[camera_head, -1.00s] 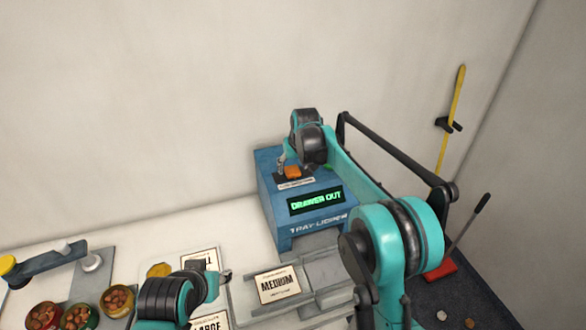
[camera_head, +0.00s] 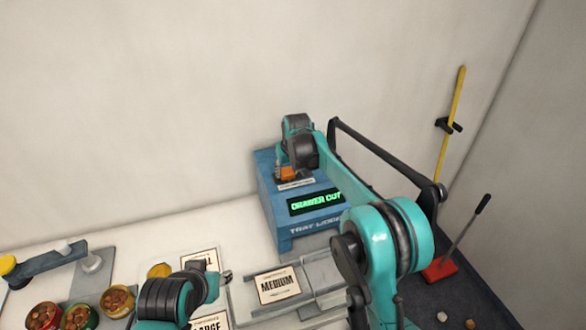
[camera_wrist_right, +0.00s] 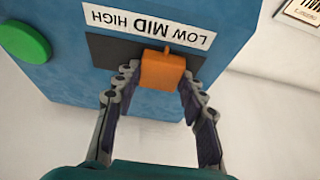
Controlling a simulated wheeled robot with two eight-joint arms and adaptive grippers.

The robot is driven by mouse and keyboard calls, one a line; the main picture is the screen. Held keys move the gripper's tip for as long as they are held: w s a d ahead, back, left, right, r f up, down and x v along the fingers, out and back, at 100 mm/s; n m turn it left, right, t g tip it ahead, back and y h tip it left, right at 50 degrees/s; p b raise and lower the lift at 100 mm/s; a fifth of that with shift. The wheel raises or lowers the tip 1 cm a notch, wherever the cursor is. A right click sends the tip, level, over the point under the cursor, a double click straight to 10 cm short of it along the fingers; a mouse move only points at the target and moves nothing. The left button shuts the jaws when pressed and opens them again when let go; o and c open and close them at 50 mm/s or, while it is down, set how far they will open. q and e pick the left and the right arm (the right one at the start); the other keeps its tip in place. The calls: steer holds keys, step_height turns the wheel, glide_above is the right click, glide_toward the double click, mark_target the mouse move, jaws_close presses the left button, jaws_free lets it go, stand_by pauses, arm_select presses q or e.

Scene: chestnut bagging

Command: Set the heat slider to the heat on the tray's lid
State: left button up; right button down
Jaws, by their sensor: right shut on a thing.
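The heat slider's orange knob (camera_head: 287,173) is on top of the blue tray lidder (camera_head: 290,231), whose display reads DRAWER OUT. My right gripper (camera_wrist_right: 161,86) is shut on the knob, a finger on each side. In the right wrist view the knob (camera_wrist_right: 163,71) is in a dark slot beside an upside-down LOW MID HIGH label (camera_wrist_right: 150,27). Its pointer is just right of MID there, between MID and the right-hand word. The tray's lid (camera_head: 277,286) reads MEDIUM. My left gripper (camera_head: 226,275) is low and away from the lidder; its finger opening is unclear.
A green button (camera_wrist_right: 25,40) is near the slider. Bowls of chestnuts (camera_head: 79,317) stand at the front left, near other lid cards (camera_head: 203,259). A red-based lever (camera_head: 440,269) stands at the right, and a yellow bar (camera_head: 450,120) is on the wall.

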steer(key=shift+s+a, duration=0.2)
steer(key=shift+a, duration=0.4)
steer(key=shift+s+a, duration=0.2)
steer(key=shift+a, duration=0.35)
steer(key=c, duration=1.3)
jaws_free()
steer(key=o, duration=0.4)
steer(key=shift+a, duration=0.1)
